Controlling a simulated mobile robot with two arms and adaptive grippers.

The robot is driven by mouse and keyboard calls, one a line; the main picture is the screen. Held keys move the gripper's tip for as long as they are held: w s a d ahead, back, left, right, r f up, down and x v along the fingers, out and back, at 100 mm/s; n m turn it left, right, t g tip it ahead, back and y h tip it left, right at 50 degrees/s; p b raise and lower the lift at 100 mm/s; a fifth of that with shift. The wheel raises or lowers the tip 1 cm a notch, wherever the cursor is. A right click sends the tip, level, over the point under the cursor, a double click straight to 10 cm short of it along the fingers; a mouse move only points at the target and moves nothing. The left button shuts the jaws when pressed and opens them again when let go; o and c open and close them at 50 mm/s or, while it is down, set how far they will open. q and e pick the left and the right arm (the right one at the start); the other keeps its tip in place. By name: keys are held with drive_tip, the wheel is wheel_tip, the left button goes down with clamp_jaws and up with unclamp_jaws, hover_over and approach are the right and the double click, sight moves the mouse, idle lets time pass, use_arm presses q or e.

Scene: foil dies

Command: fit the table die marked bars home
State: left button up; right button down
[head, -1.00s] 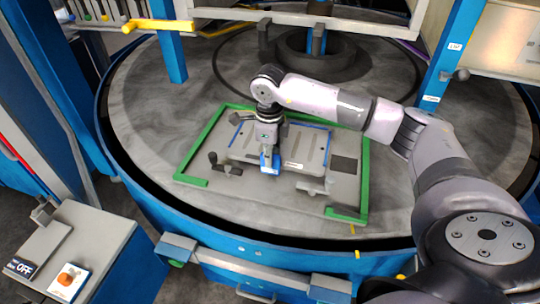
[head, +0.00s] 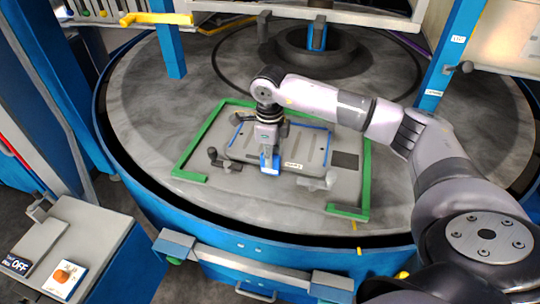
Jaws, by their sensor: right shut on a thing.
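The grey die (head: 312,147) is a flat plate with blue strips and a small pale label. It lies inside the green frame (head: 203,137) on the round turntable. My right gripper (head: 269,166) reaches down over the die's front middle and is shut on it, with blue at the fingertips. The gripper hides part of the die, and the bars mark cannot be made out. Whether the die sits flat or slightly raised cannot be told. My left gripper is not in view.
Dark knobbed clamps (head: 222,161) stand left of the die and a light grey one (head: 318,182) at its front right. Blue posts (head: 168,45) rise around the turntable (head: 150,110).

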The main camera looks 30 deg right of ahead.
drive_tip(key=shift+f+b, duration=0.45)
drive_tip(key=shift+f, duration=0.05)
drive_tip(key=c, duration=1.7)
unclamp_jaws()
drive_tip(key=shift+o, duration=0.9)
drive_tip(key=shift+s, duration=0.1)
wheel_tip(320, 180, up, 12)
drive_tip(key=shift+a, duration=0.15)
